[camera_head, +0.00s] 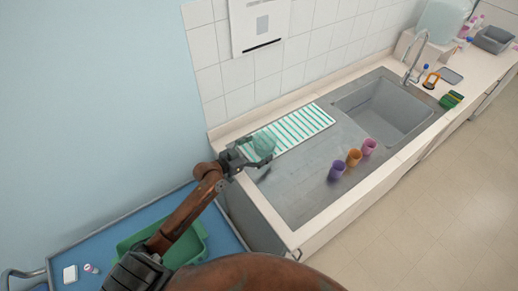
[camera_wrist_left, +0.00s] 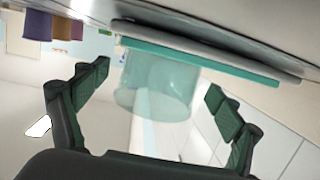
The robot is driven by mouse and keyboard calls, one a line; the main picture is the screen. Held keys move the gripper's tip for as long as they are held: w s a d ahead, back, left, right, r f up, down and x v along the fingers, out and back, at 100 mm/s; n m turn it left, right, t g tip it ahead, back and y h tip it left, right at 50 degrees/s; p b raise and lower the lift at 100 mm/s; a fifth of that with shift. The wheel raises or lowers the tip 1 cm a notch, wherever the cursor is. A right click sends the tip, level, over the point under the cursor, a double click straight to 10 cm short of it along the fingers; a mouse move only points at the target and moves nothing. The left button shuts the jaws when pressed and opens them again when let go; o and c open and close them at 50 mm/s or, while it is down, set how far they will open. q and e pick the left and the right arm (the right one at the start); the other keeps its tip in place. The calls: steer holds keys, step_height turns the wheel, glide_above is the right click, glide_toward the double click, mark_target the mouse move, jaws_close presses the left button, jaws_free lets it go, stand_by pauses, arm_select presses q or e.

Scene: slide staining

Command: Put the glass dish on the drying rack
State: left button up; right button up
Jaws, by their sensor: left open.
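The translucent teal glass dish (camera_head: 263,145) is at the left end of the drying rack (camera_head: 300,128), a white board with green stripes beside the sink. My left gripper (camera_head: 250,154) is just left of the dish. In the left wrist view, the dish (camera_wrist_left: 155,88) shows between the two spread fingers, with visible gaps on both sides. That view is turned over: the dish hangs down from the rack's teal edge (camera_wrist_left: 215,66) and seems to touch it. The left gripper is open. My right gripper is not in view.
Purple (camera_head: 337,170), orange (camera_head: 354,157) and pink (camera_head: 369,146) cups stand on the steel counter in front of the rack. The sink basin (camera_head: 385,108) lies to the right. A green tray (camera_head: 196,247) sits on a blue surface (camera_head: 110,245) at lower left.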

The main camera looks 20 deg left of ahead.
arm_select(q)
steer(key=v, duration=1)
steer(key=shift+s+a+b, duration=0.2)
steer(key=shift+s+b, duration=0.1)
steer(key=shift+s+a+r, duration=0.2)
steer(key=shift+s, duration=0.35)
